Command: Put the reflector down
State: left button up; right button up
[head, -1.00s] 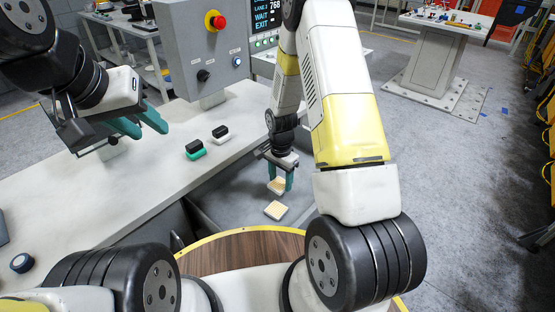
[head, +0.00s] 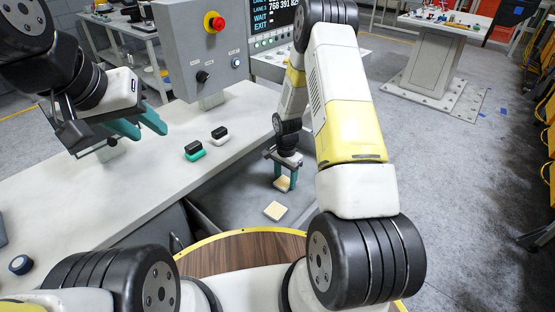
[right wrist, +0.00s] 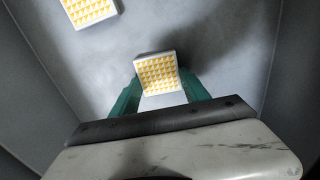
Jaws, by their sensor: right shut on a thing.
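A square reflector with a yellowish studded face and white rim (right wrist: 157,72) is between the teal fingers of my right gripper (head: 285,177), which is shut on it. In the head view the held reflector (head: 282,185) is low over the grey sunken surface (head: 240,197); I cannot tell whether it touches. A second, similar reflector (head: 275,211) lies flat on that surface, nearer to me and apart from the held one. It also shows at the upper left of the right wrist view (right wrist: 88,10). My left gripper (head: 138,124) is open and empty above the bench.
The light bench (head: 110,195) carries a black-and-green block (head: 194,150) and a black-and-white block (head: 220,135). A grey control box (head: 200,50) with a red button stands behind. A round wooden top with yellow edge (head: 240,255) is in front. The sunken surface has grey walls.

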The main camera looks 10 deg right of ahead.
jog(key=o, duration=1.3)
notch_tip(320, 180, up, 12)
notch_tip(320, 180, up, 11)
jog(key=n+t, duration=0.1)
jog(key=n, duration=0.1)
send_over(285, 181)
jog(key=s, duration=0.2)
jog(key=s+a+r+n+t+y, duration=0.1)
jog(key=s+r+n+t, duration=0.15)
jog(key=s+r, duration=0.65)
jog(key=s+r+n+t, duration=0.1)
jog(key=s+r+n, duration=0.1)
jog(key=s+r, duration=0.1)
jog(key=s+a+r+n, duration=0.1)
jog(key=s+r+n, duration=0.1)
jog(key=s+r, duration=0.2)
jog(key=s+r+n+t+y, duration=0.1)
jog(key=s+r+n, duration=0.1)
jog(key=s+r, duration=0.2)
jog(key=shift+s+a+r+n+t, duration=0.1)
jog(key=shift+s+a+n+t, duration=0.1)
jog(key=shift+s, duration=0.6)
jog(key=shift+s+a+r+n+t, duration=0.1)
jog(key=shift+s+t, duration=0.05)
jog(key=shift+s, duration=0.6)
